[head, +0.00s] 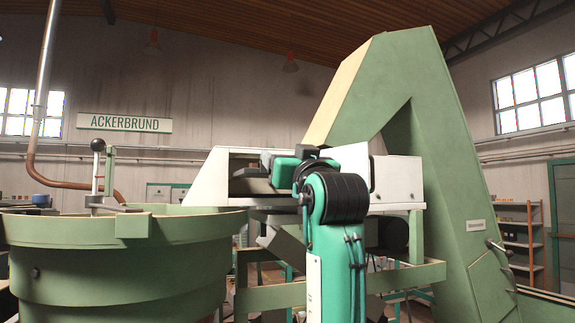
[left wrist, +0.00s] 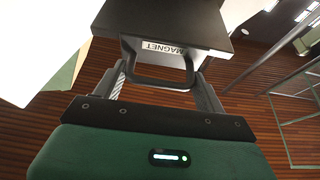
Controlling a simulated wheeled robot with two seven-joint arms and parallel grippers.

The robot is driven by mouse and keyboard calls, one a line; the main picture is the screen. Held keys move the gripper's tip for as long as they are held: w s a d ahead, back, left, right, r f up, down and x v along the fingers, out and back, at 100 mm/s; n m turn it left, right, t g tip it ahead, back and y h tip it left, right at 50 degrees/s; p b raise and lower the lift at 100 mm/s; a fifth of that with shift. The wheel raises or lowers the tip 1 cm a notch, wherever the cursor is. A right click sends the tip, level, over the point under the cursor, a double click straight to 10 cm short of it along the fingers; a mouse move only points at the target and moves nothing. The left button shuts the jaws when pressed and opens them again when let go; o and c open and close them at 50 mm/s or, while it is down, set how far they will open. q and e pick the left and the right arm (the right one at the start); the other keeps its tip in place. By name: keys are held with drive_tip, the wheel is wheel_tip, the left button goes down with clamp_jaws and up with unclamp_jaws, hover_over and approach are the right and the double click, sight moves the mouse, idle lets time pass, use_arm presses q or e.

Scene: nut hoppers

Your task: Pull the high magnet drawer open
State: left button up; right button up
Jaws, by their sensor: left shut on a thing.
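The magnet drawer (left wrist: 165,18) is a dark box with a white label reading MAGNET above its black bar handle (left wrist: 160,82). My left gripper (left wrist: 162,65) is shut on this handle, with a finger at each side of it. In the head view, dark parts of the drawer (head: 250,186) show at the white housing (head: 212,178), in front of the green conveyor. My left gripper (head: 282,168) is beside it, partly hidden by my wrist. How far the drawer stands out is hard to tell. My right gripper is in neither view.
A large round green hopper bowl (head: 110,265) stands at the left, with a black-knobbed lever (head: 98,146). A tall slanted green conveyor (head: 435,150) rises at the right. A green frame (head: 270,297) runs below the housing.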

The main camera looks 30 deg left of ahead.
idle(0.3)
use_arm(q)
drive_tip(key=o, duration=1.2)
drive_tip(key=b+v, duration=0.7)
drive_tip(key=v, duration=0.7)
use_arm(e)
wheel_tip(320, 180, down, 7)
use_arm(q)
drive_tip(key=shift+w, duration=0.15)
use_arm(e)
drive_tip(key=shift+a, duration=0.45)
